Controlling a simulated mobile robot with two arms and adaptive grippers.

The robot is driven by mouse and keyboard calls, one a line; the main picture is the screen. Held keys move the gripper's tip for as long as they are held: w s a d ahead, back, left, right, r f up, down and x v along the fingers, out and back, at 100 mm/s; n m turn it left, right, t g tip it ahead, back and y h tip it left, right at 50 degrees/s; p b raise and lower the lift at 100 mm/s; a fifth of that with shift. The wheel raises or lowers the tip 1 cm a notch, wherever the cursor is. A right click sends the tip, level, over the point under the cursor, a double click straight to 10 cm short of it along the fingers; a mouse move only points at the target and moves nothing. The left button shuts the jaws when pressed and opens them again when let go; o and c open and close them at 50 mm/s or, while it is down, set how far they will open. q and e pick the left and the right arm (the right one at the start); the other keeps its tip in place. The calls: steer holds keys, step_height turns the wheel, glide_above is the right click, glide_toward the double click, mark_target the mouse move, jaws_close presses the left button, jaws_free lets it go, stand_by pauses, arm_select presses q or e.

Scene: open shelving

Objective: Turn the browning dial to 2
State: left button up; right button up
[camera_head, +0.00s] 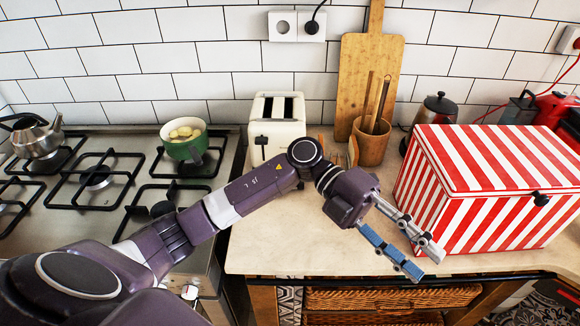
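A cream two-slot toaster (276,130) stands on the counter against the tiled wall. A dark lever (261,142) shows on its front. My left arm crosses in front of the toaster's lower part, and I cannot make out the browning dial or its setting. My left gripper (424,264) is to the right of and nearer than the toaster, over the counter in front of the striped box. Its two fingers are apart with nothing between them. My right gripper is not in view.
A red-and-white striped box (480,205) stands close to the right of my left gripper. A cutting board (366,75) and a utensil holder (371,146) stand right of the toaster. A green pot (186,148) and kettle (37,137) sit on the stove. The counter (290,245) front is clear.

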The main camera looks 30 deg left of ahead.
arm_select(q)
steer(key=w+a+f+n+t+y, duration=0.1)
steer(key=w+a+f+t+y, duration=0.1)
steer(key=w+a+f+y, duration=0.4)
steer(key=w+a+f+n+t+y, duration=0.1)
steer(key=w+a+f+t+y, duration=0.2)
steer(key=a+f, duration=0.35)
steer(key=w+a+r+n+t+y, duration=0.1)
steer(key=w+a+y, duration=0.2)
steer(key=a, duration=0.5)
steer(key=w+a+r+n+t+y+p, duration=0.1)
steer(key=w+a+r+y, duration=0.15)
steer(key=a, duration=0.55)
steer(key=w+a+n+t+y, duration=0.1)
steer(key=w+a+t+y, duration=0.15)
steer(key=a, duration=0.55)
steer(key=shift+g, duration=0.45)
steer(key=x, duration=0.2)
steer(key=p+x, duration=0.1)
steer(key=x, duration=0.2)
steer(key=p+x, duration=0.1)
steer(key=x, duration=0.1)
steer(key=shift+w+a, duration=0.1)
steer(key=shift+w, duration=0.35)
steer(key=shift+c, duration=0.7)
jaws_close()
